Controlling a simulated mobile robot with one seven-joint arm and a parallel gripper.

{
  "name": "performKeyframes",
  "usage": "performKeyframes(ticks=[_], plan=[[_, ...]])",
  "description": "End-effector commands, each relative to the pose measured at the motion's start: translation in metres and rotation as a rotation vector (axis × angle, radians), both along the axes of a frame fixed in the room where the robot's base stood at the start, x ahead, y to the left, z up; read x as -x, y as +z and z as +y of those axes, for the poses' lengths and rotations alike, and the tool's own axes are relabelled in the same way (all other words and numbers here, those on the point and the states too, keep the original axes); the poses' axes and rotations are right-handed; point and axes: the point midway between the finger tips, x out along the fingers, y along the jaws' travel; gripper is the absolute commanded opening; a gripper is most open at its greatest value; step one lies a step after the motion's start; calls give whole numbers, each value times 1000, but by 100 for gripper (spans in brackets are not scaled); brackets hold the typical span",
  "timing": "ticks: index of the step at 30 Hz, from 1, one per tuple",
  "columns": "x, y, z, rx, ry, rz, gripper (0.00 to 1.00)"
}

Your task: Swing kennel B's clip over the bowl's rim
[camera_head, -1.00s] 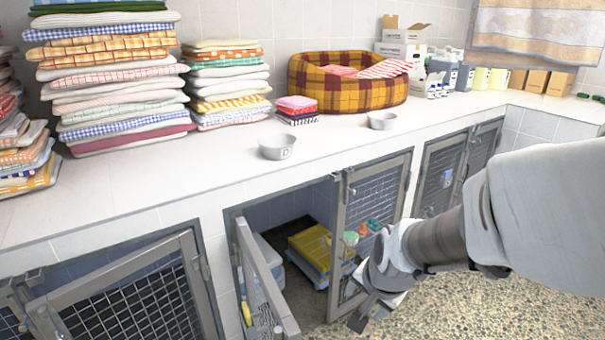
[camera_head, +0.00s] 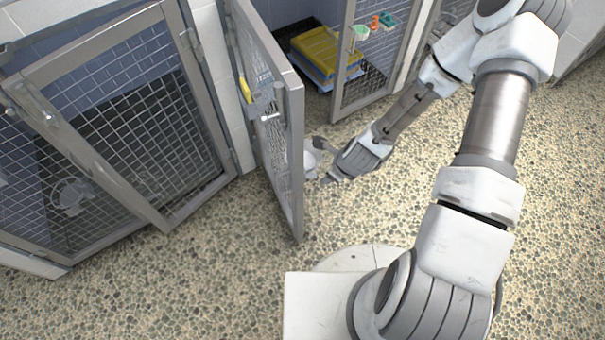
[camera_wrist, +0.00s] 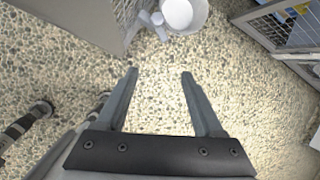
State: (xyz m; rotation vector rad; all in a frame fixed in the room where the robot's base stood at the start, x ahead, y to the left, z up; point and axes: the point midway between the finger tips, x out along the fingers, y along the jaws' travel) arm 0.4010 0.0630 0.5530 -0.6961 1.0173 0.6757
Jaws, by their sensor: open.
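An open mesh kennel door (camera_head: 292,150) stands out over the floor; no kennel letter is readable on it. A pale round bowl (camera_head: 309,163) shows partly behind this door's edge. In the wrist view the bowl (camera_wrist: 180,13) is at the top edge, partly cut off. A small grey fitting, seemingly the clip (camera_wrist: 152,22), sits left of the bowl, close to the door panel (camera_wrist: 85,18). I cannot tell whether it crosses the rim. My gripper (camera_head: 324,163) is beside the bowl. Its fingers (camera_wrist: 159,72) are open and empty, pointing towards bowl and clip but apart from them.
A closed mesh kennel (camera_head: 125,120) is at left, with a ring-like fitting (camera_head: 70,192) behind its mesh. A yellow and blue stack (camera_head: 322,55) lies inside the open kennel. The speckled floor (camera_head: 200,280) is clear.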

Motion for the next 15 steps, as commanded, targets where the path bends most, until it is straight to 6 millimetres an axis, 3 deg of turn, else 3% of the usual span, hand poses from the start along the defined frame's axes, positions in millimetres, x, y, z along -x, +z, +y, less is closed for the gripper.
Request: performKeyframes(ticks=[1, 6, 10, 15], plan=[[8, -28, 5, -36, -77, 26, 69], [26, -77, 16, -120, -315, 76, 69], [35, -95, 22, -155, -426, 99, 69], [38, -103, 25, -170, -480, 108, 69]])
